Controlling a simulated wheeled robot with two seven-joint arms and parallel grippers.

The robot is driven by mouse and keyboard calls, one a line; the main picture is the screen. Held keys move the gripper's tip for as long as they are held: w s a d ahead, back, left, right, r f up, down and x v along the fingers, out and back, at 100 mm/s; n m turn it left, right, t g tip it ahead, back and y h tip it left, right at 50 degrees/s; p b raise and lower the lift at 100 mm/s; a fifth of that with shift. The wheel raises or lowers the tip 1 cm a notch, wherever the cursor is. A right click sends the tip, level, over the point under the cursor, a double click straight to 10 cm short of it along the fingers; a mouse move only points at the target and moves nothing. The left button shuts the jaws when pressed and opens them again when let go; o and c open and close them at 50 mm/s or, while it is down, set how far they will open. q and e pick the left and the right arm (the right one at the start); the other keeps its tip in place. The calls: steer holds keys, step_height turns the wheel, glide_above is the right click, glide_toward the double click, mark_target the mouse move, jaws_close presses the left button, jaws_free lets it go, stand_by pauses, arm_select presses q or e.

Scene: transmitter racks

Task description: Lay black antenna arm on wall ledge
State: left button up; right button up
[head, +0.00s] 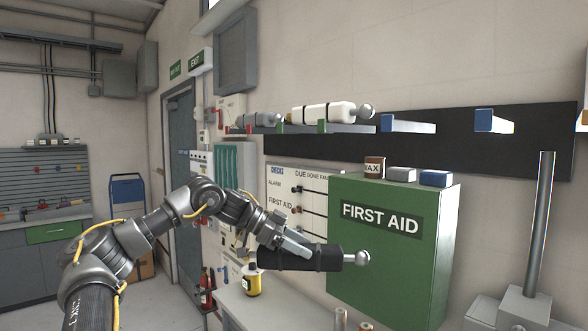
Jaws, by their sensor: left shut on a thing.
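My left gripper (290,241) is shut on the black antenna arm (325,258), a thick black cylinder with a silver ball end pointing right. The arm is held roughly level in front of the green first aid cabinet, above the bench. The wall ledge (405,124) is higher up, on a dark wall board, made of grey brackets with blue and green ends. A white antenna arm (322,113) and a grey one (258,120) lie on its left part. The ledge's right part is bare. My right gripper is not in view.
A yellow can (252,281) stands on the bench (285,312). A metal post (541,225) rises at right.

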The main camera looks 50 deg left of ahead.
arm_select(q)
steer(key=d+f, duration=0.7)
steer(key=f, duration=0.5)
steer(key=s+d+f, duration=0.1)
steer(key=d+f, duration=0.6)
steer(key=f, duration=0.6)
steer(key=shift+s+d+b, duration=0.2)
steer(key=shift+d+b, duration=0.1)
steer(key=shift+d, duration=0.05)
steer(key=shift+m+g+h, duration=0.5)
steer(key=shift+m+h, duration=0.1)
steer(key=shift+m, duration=0.1)
steer(key=d+f, duration=0.2)
steer(key=s+d+f+b, duration=0.1)
steer(key=d+f, duration=0.2)
steer(key=s+d+f+b, duration=0.1)
steer(key=d+f, duration=0.1)
steer(key=d, duration=0.1)
steer(key=shift+s+d+f, duration=0.2)
steer(key=shift+s+f, duration=0.05)
steer(key=shift+f, duration=0.1)
steer(key=shift+c, duration=0.2)
steer(key=s+d+f+m+g+b, duration=0.1)
steer(key=s+d+f+b, duration=0.2)
steer(key=d+f+b, duration=0.5)
step_height(320, 180, down, 4)
steer(key=shift+s+h+b, duration=0.15)
steer(key=shift+h+b, duration=0.15)
steer(key=shift+b, duration=0.45)
